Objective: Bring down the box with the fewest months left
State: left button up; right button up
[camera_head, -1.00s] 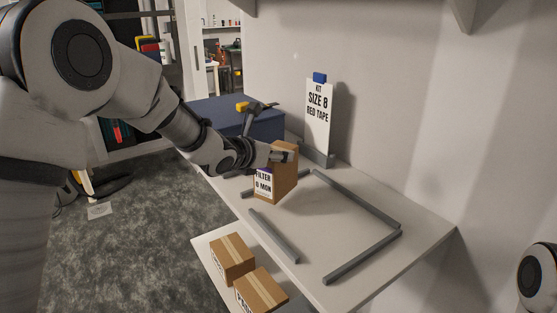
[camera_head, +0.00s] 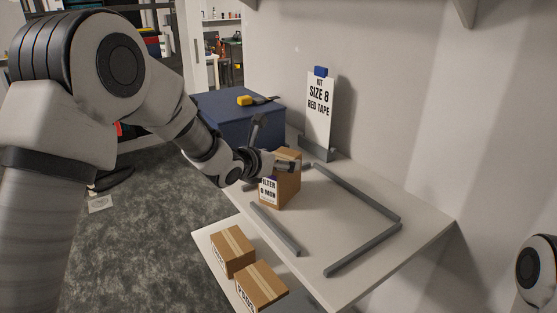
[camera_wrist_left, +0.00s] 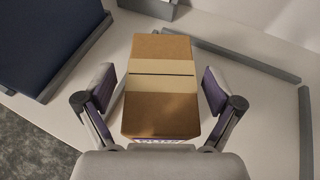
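A brown carton with a tan tape strip (camera_head: 287,188) is at the back left of the grey-railed area on the white table. Its label reads "FILTER" and "MON"; the digit is small and looks like a 6. My left gripper (camera_head: 277,162) is at this carton's top. In the left wrist view the carton (camera_wrist_left: 161,100) sits between the two fingers (camera_wrist_left: 158,95), with a narrow gap on each side, so the gripper looks open around it. Two more taped cartons, one (camera_head: 233,252) behind the other (camera_head: 262,288), sit on a lower white surface, labels mostly unreadable. My right gripper is out of view.
Grey rails (camera_head: 362,250) frame a bare table area to the carton's right. A sign reading "KIT SIZE 8 RED TAPE" (camera_head: 320,108) stands by the wall. A blue box (camera_head: 235,112) with a yellow-and-black tool (camera_head: 250,100) on top is at the back left.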

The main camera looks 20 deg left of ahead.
pick_arm(q)
jog(key=shift+r, duration=0.25)
jog(key=shift+s+a, duration=0.1)
jog(key=shift+s, duration=0.3)
jog(key=b+v, duration=0.2)
jog(key=v, duration=0.9)
jog(key=shift+b, duration=0.35)
